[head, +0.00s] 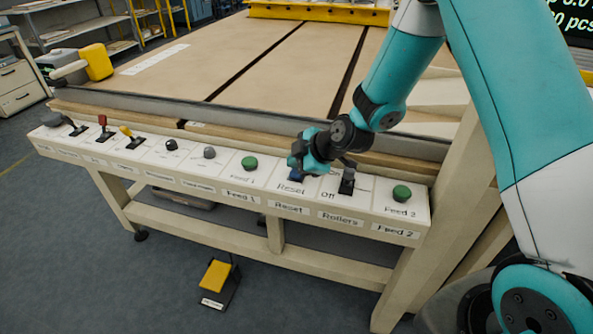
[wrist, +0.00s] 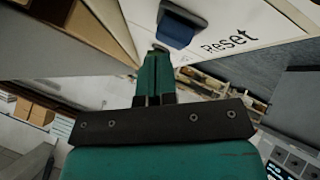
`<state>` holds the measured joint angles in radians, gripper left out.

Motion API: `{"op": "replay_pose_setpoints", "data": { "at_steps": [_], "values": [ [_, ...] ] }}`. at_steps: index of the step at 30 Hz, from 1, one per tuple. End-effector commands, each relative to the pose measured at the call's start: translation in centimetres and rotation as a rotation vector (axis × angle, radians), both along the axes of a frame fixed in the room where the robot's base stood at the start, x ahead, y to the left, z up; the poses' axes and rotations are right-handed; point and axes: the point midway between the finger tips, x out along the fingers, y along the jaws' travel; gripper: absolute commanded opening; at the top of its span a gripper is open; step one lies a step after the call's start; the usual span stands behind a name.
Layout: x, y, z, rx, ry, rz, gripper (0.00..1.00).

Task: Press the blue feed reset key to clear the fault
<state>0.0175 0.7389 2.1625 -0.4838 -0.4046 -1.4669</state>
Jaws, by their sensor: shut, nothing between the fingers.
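The blue reset key (head: 294,179) sits on the white control panel above the "Reset" label, mostly hidden by my gripper in the head view. In the wrist view the blue key (wrist: 176,32) shows in a dark frame beside the printed word "Reset". My gripper (head: 297,170) is shut and empty, low over the key in the head view. In the wrist view its closed fingertips (wrist: 158,50) are just below and left of the key. I cannot tell whether they touch it.
The black Rollers switch (head: 346,181), marked Off, stands close right of my gripper. Green Feed 1 (head: 249,163) and Feed 2 (head: 401,193) buttons flank them. Further left are several knobs and levers, including a red one (head: 103,122). A yellow pedal (head: 216,275) lies on the floor.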

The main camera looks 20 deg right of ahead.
Motion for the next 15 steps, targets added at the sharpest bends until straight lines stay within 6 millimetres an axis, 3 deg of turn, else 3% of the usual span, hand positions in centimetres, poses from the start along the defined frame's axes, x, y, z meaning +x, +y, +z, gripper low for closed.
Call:
{"op": "replay_pose_setpoints", "data": {
  "at_steps": [15],
  "values": [
    [0.0, 0.0, -0.47, 0.0, 0.0, 0.0, 0.0]
  ]
}}
